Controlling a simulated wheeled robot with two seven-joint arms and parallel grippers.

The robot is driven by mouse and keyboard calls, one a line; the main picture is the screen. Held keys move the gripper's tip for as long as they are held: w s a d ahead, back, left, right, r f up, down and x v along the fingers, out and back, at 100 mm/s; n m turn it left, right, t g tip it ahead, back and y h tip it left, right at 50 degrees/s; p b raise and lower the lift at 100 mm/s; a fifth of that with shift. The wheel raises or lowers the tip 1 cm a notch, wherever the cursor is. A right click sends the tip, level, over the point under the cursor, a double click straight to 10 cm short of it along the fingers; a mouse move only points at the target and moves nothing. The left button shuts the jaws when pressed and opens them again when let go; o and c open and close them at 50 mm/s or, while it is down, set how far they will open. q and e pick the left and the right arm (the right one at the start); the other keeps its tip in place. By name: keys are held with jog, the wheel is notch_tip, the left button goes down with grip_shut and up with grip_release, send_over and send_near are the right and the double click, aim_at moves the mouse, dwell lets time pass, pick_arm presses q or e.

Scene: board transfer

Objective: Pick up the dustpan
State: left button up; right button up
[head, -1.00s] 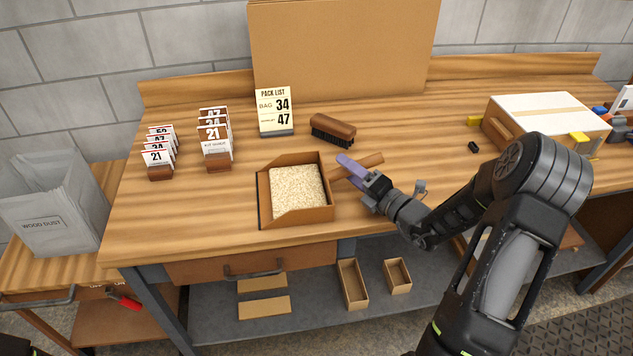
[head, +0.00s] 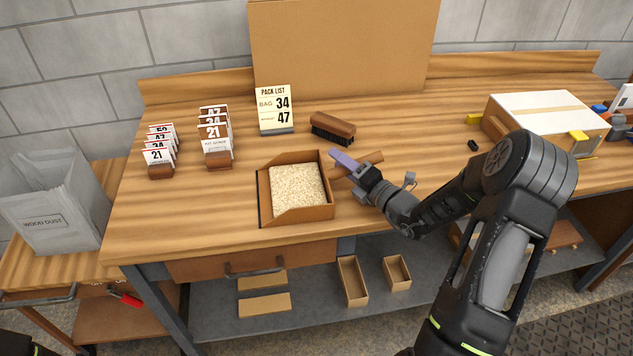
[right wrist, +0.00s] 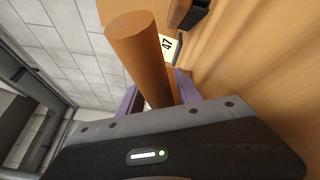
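The dustpan (head: 325,211) is a brown wooden pan filled with pale grains. It sits on the workbench, left of my right gripper. Its round handle (head: 373,160) points right, partly hidden by my right gripper (head: 348,163). In the right wrist view the handle (right wrist: 143,55) runs large across the picture, between two purple fingers (right wrist: 160,92) that stand apart. The right gripper looks open at the handle; I cannot tell whether a finger touches it. My left gripper is not in view.
A brush (head: 333,127) lies behind the dustpan. Card holders (head: 217,150) and a pack list sign (head: 275,108) stand to the left and back. A white-topped box (head: 545,115) is at right. A grey wood dust bag (head: 50,210) stands far left. The bench's front left is clear.

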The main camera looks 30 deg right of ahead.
grip_shut()
dwell(0.3)
dwell(0.3)
notch_tip(320, 180, up, 10)
dwell(0.5)
dwell(0.5)
